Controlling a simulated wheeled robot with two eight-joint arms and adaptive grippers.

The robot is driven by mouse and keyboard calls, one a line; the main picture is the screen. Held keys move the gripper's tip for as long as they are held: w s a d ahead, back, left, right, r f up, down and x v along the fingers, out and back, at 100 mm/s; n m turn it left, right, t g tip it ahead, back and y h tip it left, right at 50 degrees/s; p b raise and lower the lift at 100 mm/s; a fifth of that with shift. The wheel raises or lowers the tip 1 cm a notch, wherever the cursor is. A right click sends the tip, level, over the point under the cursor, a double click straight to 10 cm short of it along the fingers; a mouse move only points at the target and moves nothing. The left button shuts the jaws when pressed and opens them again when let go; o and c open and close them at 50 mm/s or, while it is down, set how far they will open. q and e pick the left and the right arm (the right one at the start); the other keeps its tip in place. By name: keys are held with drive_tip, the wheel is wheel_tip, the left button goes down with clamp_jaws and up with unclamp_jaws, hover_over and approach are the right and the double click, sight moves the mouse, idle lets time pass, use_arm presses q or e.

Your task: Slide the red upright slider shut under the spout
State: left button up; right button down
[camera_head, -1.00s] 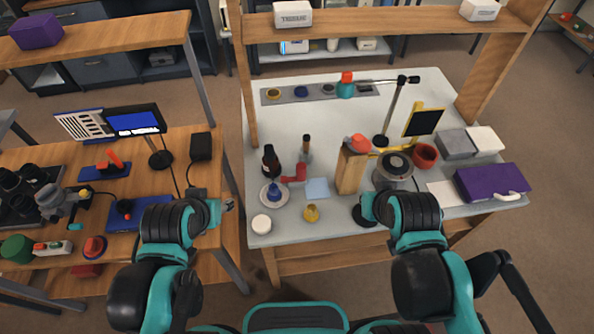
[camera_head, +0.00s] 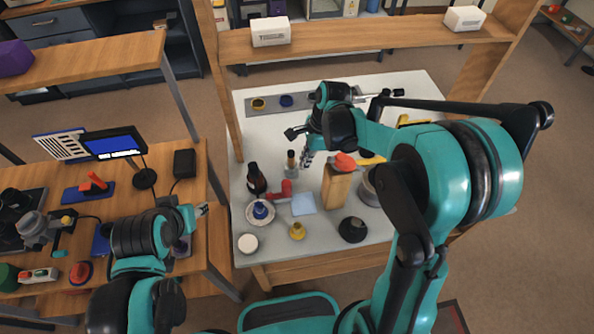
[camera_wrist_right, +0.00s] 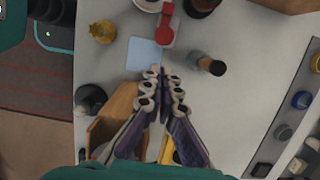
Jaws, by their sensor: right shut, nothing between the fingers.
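A red piece (camera_head: 286,190) lies on the white table beside the dark bottle. It also shows in the right wrist view as a bar with a round end (camera_wrist_right: 165,38). A wooden block (camera_head: 337,187) stands to its right with a red-orange top piece (camera_head: 345,162). I cannot tell which red part is the slider, nor make out a spout. My right gripper (camera_head: 306,160) is shut and empty, above the table near the dark-capped bottle (camera_head: 291,160). In the right wrist view its fingertips (camera_wrist_right: 163,76) meet. My left gripper (camera_head: 203,210) is at the left table's right edge, its jaws too small to read.
A dark bottle (camera_head: 255,178), a blue square (camera_head: 303,204), a yellow piece (camera_head: 297,231) and a black round piece (camera_head: 352,229) stand close by. A wooden shelf (camera_head: 370,32) spans above the table's back. My right arm hides much of the table's right side.

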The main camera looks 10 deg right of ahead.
sight(283, 184)
use_arm(q)
wheel_tip(283, 184, down, 3)
drive_tip(key=b, duration=0.3)
use_arm(e)
drive_tip(key=x, duration=0.9)
drive_tip(key=shift+f, duration=0.35)
drive_tip(key=shift+a, duration=0.2)
drive_tip(key=a, duration=0.4)
drive_tip(key=shift+a, duration=0.2)
use_arm(q)
drive_tip(key=shift+d+f, duration=0.2)
use_arm(e)
drive_tip(key=shift+d, duration=0.1)
use_arm(q)
drive_tip(key=shift+a, duration=0.1)
use_arm(e)
drive_tip(key=shift+r, duration=0.1)
drive_tip(key=shift+r, duration=0.25)
use_arm(q)
wheel_tip(283, 184, up, 7)
drive_tip(key=s+a+p, duration=0.1)
drive_tip(key=a+p, duration=0.1)
drive_tip(key=p, duration=0.4)
drive_tip(key=shift+f, duration=0.15)
use_arm(e)
drive_tip(key=v, duration=0.9)
drive_tip(key=shift+d+r, duration=0.2)
